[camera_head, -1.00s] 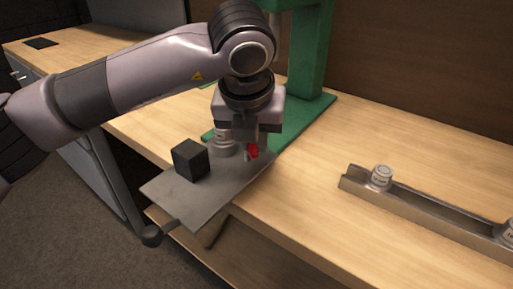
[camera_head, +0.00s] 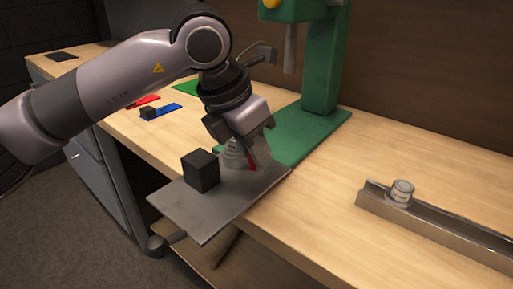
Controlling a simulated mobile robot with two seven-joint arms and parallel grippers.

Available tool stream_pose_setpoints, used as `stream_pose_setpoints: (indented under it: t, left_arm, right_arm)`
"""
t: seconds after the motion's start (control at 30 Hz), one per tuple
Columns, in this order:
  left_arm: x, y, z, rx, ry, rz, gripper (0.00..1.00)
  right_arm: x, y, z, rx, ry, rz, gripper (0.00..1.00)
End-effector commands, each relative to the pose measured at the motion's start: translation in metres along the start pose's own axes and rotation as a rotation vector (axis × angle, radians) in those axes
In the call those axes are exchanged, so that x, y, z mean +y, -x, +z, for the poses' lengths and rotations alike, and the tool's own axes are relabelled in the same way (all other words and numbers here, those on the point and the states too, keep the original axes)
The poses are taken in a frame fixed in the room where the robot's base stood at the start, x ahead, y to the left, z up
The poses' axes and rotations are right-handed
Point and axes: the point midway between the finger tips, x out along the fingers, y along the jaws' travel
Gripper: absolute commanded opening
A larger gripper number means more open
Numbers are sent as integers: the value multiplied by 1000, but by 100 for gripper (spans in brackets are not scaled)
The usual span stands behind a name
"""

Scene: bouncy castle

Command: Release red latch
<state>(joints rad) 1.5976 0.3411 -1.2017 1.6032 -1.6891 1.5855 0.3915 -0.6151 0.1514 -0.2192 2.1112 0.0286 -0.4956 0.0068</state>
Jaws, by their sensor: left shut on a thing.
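The fingers hide most of the latch. A pale cylindrical part (camera_head: 234,153) stands on the plate just left of the fingers. A black block (camera_head: 201,171) sits on the plate nearer to me. My right gripper is not in view.
The grey plate (camera_head: 205,213) overhangs the front edge of the wooden bench (camera_head: 310,205). A green press (camera_head: 320,75) stands behind. A metal rail (camera_head: 440,228) with a pale cylinder (camera_head: 401,191) lies at right. Red (camera_head: 143,101) and blue (camera_head: 162,111) pieces lie at left.

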Motion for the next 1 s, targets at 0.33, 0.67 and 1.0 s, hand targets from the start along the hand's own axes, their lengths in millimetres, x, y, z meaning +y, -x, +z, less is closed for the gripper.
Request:
stream_pose_setpoints:
  t: [0.33, 0.67, 1.0]
  left_arm:
    - [-1, -1, -1, 3, -33, -17, 0]
    - [-1, -1, -1, 3, -32, -16, 46]
    - [0, 4, 0, 0, -30, -12, 46]
  right_arm:
    - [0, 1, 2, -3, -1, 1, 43]
    - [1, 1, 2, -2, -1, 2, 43]
    - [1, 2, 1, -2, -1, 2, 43]
